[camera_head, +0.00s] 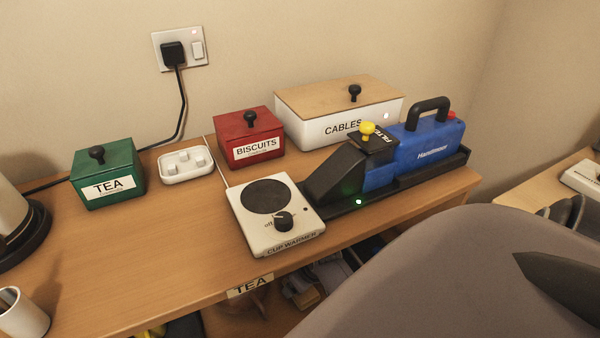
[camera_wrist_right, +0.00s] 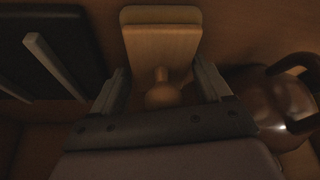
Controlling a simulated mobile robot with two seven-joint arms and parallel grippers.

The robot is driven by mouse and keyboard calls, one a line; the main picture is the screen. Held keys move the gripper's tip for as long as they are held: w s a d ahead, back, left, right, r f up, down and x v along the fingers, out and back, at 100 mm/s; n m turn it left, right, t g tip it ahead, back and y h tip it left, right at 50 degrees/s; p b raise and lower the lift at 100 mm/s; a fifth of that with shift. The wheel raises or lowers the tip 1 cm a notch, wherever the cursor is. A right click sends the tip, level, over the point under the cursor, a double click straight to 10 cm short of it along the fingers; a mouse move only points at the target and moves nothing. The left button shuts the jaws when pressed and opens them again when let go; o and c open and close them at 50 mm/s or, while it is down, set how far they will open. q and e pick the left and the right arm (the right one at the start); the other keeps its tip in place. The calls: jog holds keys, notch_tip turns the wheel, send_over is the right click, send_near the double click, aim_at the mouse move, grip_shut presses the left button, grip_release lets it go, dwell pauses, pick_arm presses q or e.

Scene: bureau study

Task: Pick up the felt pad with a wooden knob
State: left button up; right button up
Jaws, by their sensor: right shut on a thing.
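The felt pad with a wooden knob (camera_wrist_right: 160,46) shows in the right wrist view as a tan, rounded block with a darker rim, its round knob pointing towards my wrist. My right gripper (camera_wrist_right: 165,82) is shut on it, with one finger on each side; the exact contact is too dark to make out. I cannot make out the pad or my right gripper in the head view. My left gripper is in neither view.
In the right wrist view, a glossy brown pot (camera_wrist_right: 265,98) stands close on the right and a dark panel with a grey bar (camera_wrist_right: 52,65) lies on the left. The head view shows the desk (camera_head: 130,270) with a cup warmer (camera_head: 290,238) near its front edge.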

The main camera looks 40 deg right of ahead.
jog(key=shift+r, duration=0.45)
notch_tip(320, 180, up, 3)
jog(key=shift+f+p, duration=0.1)
jog(key=shift+p, duration=0.75)
jog(key=s+p, duration=0.2)
jog(key=s, duration=1.6)
jog(key=shift+f, duration=0.15)
jog(key=o, duration=0.4)
jog(key=shift+c, duration=1.5)
jog(key=shift+d, duration=0.1)
